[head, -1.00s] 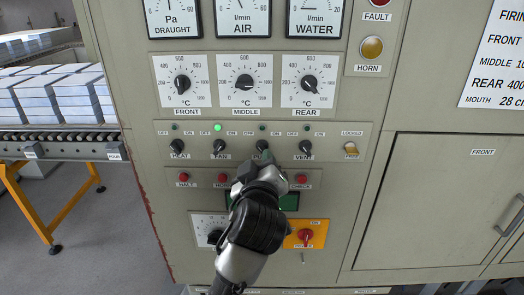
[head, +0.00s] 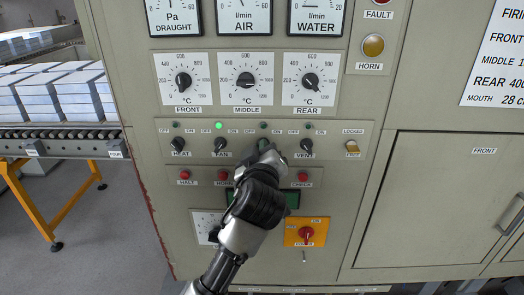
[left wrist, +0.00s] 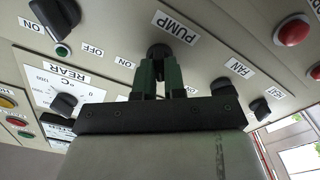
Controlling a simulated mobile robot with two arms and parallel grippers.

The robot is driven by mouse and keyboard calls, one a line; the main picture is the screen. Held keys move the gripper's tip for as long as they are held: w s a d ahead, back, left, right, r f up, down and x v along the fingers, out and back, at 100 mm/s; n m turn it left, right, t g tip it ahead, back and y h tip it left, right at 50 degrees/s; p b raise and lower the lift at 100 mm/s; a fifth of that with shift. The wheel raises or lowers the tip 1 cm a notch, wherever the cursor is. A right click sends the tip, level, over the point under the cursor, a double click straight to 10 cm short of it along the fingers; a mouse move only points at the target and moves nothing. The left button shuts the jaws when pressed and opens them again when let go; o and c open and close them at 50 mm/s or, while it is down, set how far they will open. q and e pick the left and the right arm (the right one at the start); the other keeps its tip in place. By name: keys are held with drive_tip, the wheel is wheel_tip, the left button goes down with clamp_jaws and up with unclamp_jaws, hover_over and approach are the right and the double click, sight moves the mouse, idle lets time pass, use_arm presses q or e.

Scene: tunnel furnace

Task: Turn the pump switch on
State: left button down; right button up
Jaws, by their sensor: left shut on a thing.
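The pump switch (left wrist: 159,51) is a black rotary knob beside the PUMP label in the left wrist view. My left gripper (left wrist: 159,72) has its two green fingers shut on this knob, one on each side. In the head view my left gripper (head: 266,153) covers most of the knob and its label. The small lamp above the pump switch (head: 263,125) looks dark. The exact angle of the knob is hard to tell. My right gripper is not in view.
The fan knob (head: 220,146) is to the left, under a lit green lamp (head: 219,125). The vent knob (head: 306,146) is close on the right. Red buttons (head: 303,177) and an orange-plated red switch (head: 306,234) are below.

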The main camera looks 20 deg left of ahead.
use_arm(q)
drive_tip(key=shift+m, duration=0.4)
drive_tip(key=shift+d+m+p, duration=0.15)
drive_tip(key=shift+m+p, duration=3.1)
drive_tip(key=shift+m, duration=3.35)
drive_tip(key=c, duration=1.2)
unclamp_jaws()
